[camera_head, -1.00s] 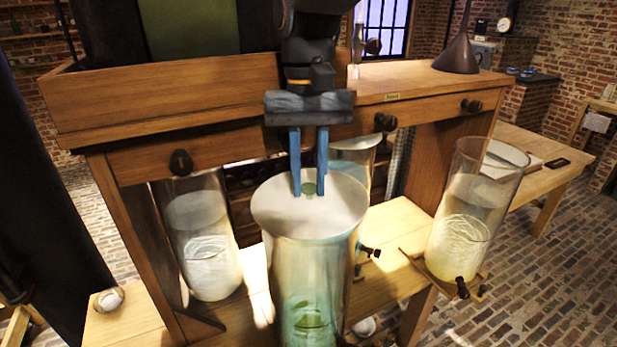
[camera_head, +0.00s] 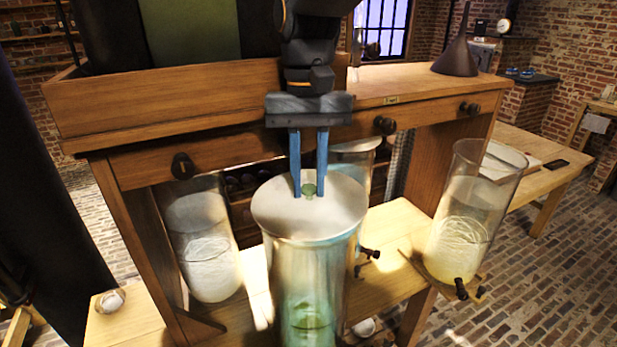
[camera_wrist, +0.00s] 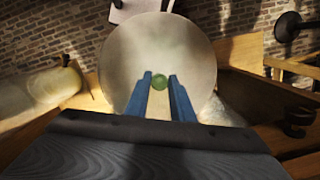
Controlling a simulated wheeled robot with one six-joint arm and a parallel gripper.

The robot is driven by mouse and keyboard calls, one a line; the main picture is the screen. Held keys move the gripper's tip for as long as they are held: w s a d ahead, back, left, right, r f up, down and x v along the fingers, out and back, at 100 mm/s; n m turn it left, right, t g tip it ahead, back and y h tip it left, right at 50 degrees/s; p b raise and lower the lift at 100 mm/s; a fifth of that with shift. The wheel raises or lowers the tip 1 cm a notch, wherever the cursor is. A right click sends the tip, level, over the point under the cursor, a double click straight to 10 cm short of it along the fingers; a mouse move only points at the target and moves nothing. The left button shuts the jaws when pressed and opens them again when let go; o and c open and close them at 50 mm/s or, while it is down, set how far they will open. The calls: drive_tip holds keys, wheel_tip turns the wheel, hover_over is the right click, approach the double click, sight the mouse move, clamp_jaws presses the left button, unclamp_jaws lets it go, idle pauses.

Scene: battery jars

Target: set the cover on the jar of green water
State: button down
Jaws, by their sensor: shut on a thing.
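The cover (camera_head: 281,213) is a pale round disc with a small green knob (camera_head: 309,190). It lies level at the mouth of the tall glass jar of green water (camera_head: 305,300) in the middle front. I cannot tell whether it rests fully on the rim or sits just above it. My gripper (camera_head: 309,193) points straight down, its two blue fingers shut on the knob. In the wrist view the cover (camera_wrist: 130,62) fills the centre, with the knob (camera_wrist: 159,82) at the fingertips of my gripper (camera_wrist: 160,84). The cover hides the jar below it there.
Another glass jar (camera_head: 200,235) stands behind left, and one with yellowish liquid (camera_head: 470,215) stands at right. A partly hidden jar (camera_head: 355,155) is behind the cover. The wooden bench (camera_head: 190,95) with drawer knobs rises close behind. A dark funnel (camera_head: 457,55) stands on its top.

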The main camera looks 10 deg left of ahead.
drive_tip(key=shift+f, duration=0.8)
idle(0.8)
drive_tip(key=shift+r+p, duration=0.85)
drive_tip(key=shift+p, duration=0.3)
idle(0.7)
drive_tip(key=shift+f, duration=0.8)
idle(0.5)
drive_tip(key=c, duration=1.8)
unclamp_jaws()
drive_tip(key=shift+w+r+p, duration=0.15)
drive_tip(key=shift+r+p, duration=0.85)
drive_tip(key=shift+r, duration=0.5)
drive_tip(key=shift+w+a+r, duration=0.1)
drive_tip(key=shift+w+r, duration=0.05)
drive_tip(key=shift+r, duration=1.15)
drive_tip(key=shift+w+r, duration=0.2)
drive_tip(key=shift+r, duration=1.15)
drive_tip(key=shift+w+a+r, duration=0.1)
drive_tip(key=shift+w+r, duration=0.05)
drive_tip(key=shift+r, duration=1.15)
